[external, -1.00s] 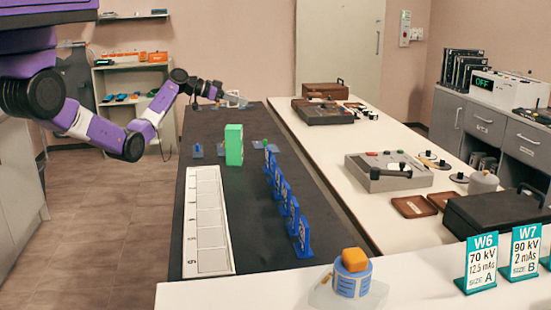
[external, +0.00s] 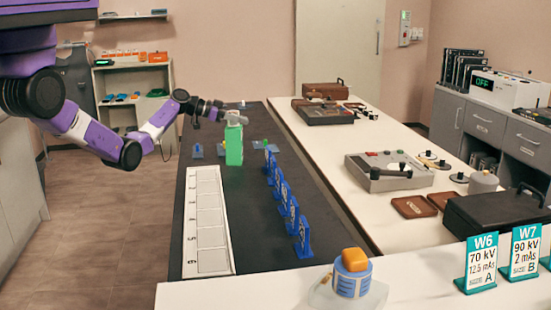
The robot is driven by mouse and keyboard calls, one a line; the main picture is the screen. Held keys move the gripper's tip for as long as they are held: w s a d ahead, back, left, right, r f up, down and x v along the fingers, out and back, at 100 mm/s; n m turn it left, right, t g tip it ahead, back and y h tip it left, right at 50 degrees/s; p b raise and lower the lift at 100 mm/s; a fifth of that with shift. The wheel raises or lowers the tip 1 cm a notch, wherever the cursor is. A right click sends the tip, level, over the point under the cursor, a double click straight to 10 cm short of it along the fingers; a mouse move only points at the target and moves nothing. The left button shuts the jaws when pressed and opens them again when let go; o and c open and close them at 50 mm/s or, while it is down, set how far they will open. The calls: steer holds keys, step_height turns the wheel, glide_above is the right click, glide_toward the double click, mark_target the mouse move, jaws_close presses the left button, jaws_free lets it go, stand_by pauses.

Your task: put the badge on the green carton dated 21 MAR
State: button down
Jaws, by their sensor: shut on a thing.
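One tall green carton (external: 234,150) stands upright on the dark table, beyond the white numbered strip. I cannot read a date on it from here. My gripper (external: 236,118) is right at the top of this carton, reaching in from the left. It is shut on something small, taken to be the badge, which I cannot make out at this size. The pale fingers overlap the carton's top edge in the picture. I cannot tell whether the held thing touches the carton.
Several blue stands (external: 285,203) line the dark table's right side. A white numbered strip (external: 207,225) lies on its left. Small blue pieces (external: 196,151) sit near the carton. A white table (external: 330,150) with a grey control box (external: 388,172) runs alongside.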

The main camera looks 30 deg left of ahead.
steer(key=c, duration=1.5)
jaws_free()
steer(key=shift+o, duration=0.2)
steer(key=shift+r, duration=0.15)
steer(key=v, duration=1.2)
